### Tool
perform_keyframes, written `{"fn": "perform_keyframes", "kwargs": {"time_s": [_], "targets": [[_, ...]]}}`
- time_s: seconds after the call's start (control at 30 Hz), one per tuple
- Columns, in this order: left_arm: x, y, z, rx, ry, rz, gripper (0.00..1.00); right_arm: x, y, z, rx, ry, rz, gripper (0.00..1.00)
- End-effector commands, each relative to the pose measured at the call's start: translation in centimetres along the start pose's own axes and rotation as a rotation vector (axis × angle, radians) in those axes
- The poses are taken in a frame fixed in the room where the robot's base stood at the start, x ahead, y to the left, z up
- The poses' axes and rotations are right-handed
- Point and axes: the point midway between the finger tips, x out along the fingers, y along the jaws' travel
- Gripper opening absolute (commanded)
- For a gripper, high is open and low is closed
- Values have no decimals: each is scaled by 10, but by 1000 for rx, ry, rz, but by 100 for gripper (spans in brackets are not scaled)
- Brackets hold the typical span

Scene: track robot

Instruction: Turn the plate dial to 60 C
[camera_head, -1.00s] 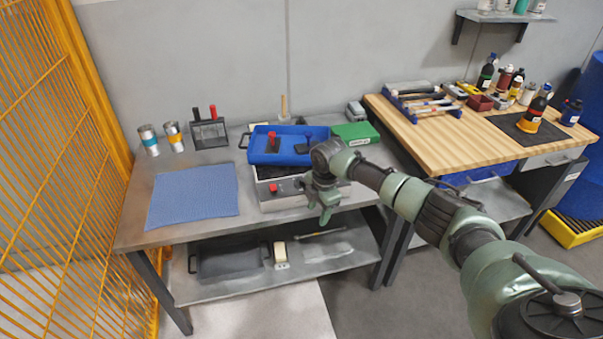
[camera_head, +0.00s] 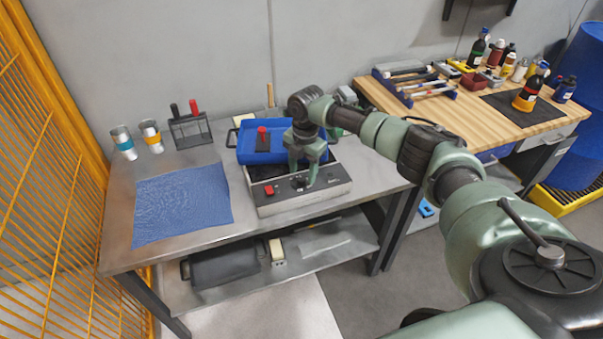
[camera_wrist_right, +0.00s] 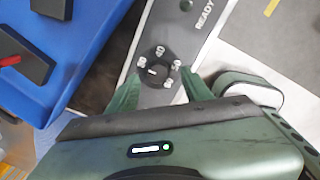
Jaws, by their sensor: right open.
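The plate is a grey box (camera_head: 325,188) on the metal bench, with a red button (camera_head: 269,189) and a dark dial on its front panel. In the right wrist view the dial (camera_wrist_right: 155,73) is black with a short white mark toward the left. White numbers ring it; 40 is readable, the others are hard to tell apart. My right gripper (camera_head: 304,179) points down over the panel. It is open; its green fingers (camera_wrist_right: 160,90) are on either side of the dial's near side. Contact cannot be told. My left gripper is not in view.
A blue tray (camera_head: 262,155) with a red-handled item sits on the back of the box. A blue mat (camera_head: 182,205) lies left. Cups and a dark wire rack (camera_head: 191,131) stand behind. A wooden bench (camera_head: 440,109) with bottles is at right; yellow mesh fencing (camera_head: 50,190) is far left.

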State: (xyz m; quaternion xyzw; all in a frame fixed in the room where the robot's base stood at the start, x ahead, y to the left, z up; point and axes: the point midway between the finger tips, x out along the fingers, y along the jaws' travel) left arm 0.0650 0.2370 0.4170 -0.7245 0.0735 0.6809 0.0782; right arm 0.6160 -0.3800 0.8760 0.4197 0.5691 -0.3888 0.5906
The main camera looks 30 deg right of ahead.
Motion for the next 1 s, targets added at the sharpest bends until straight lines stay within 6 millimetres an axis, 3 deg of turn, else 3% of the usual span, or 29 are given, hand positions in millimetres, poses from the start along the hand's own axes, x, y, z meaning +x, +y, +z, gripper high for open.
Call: {"fn": "perform_keyframes", "kwargs": {"time_s": [0.2,0.33,0.47,0.67,1.0], "targets": [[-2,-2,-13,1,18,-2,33,20,0,0,0,0,-1,50],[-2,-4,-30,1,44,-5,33,22,0,0,0,-1,1,50],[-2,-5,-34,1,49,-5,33,22,0,0,0,0,1,50],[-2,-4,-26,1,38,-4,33,22,0,0,0,0,0,0],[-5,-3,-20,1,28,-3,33,21,0,-1,33,-1,0,0]]}}
